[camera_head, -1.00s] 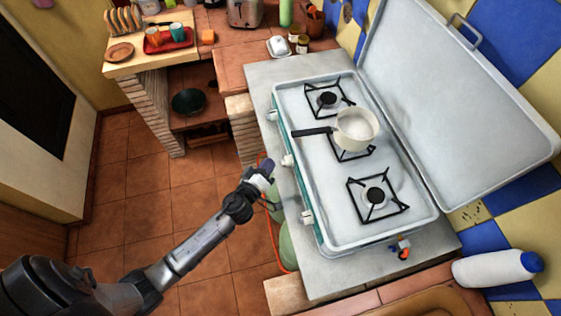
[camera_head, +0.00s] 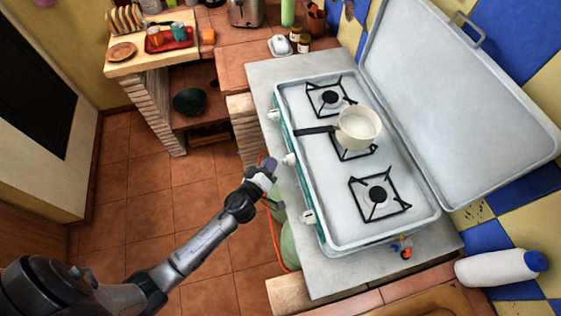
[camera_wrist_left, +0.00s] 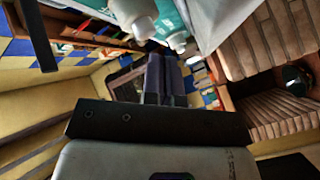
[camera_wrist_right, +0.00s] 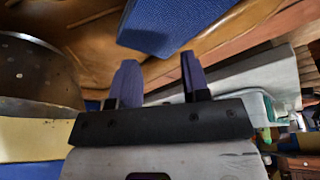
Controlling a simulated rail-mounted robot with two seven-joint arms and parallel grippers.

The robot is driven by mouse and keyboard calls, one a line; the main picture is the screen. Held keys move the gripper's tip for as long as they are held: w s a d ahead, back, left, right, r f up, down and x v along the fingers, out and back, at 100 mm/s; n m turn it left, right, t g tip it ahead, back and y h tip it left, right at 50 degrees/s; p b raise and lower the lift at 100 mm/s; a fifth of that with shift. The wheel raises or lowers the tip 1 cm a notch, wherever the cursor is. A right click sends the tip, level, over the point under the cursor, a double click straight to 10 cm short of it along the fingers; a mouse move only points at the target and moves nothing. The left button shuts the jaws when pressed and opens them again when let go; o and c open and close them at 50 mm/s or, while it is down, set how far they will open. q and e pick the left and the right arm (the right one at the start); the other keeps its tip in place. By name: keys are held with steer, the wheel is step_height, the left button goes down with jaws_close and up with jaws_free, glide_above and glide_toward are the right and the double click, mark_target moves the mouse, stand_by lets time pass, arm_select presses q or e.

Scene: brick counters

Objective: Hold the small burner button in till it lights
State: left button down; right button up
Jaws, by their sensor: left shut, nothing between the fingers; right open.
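The camping stove (camera_head: 300,170) stands on the grey counter, with three burners on top and white knobs along its teal front. The middle front knob (camera_head: 290,159) and the near front knob (camera_head: 308,217) show. My left gripper (camera_head: 268,166) is shut and empty, a little in front of the stove near the middle knob and apart from it. In the left wrist view its fingers (camera_wrist_left: 164,78) are together below a white knob (camera_wrist_left: 175,40). No separate small button can be made out. My right gripper (camera_wrist_right: 156,85) is open and empty; it shows only in its wrist view.
A cream saucepan (camera_head: 358,127) stands on the middle burner, its dark handle toward the front. The stove lid (camera_head: 455,90) is raised behind. A white bottle (camera_head: 495,268) lies at the near right. A green gas bottle (camera_head: 290,243) is below the counter.

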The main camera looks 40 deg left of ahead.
steer(key=shift+s+f, duration=0.2)
stand_by(0.6)
steer(key=shift+s+a+f, duration=0.2)
steer(key=shift+s+a, duration=0.1)
steer(key=shift+a, duration=0.1)
stand_by(0.4)
steer(key=shift+d, duration=0.15)
stand_by(0.4)
stand_by(0.8)
steer(key=shift+w, duration=0.1)
stand_by(0.7)
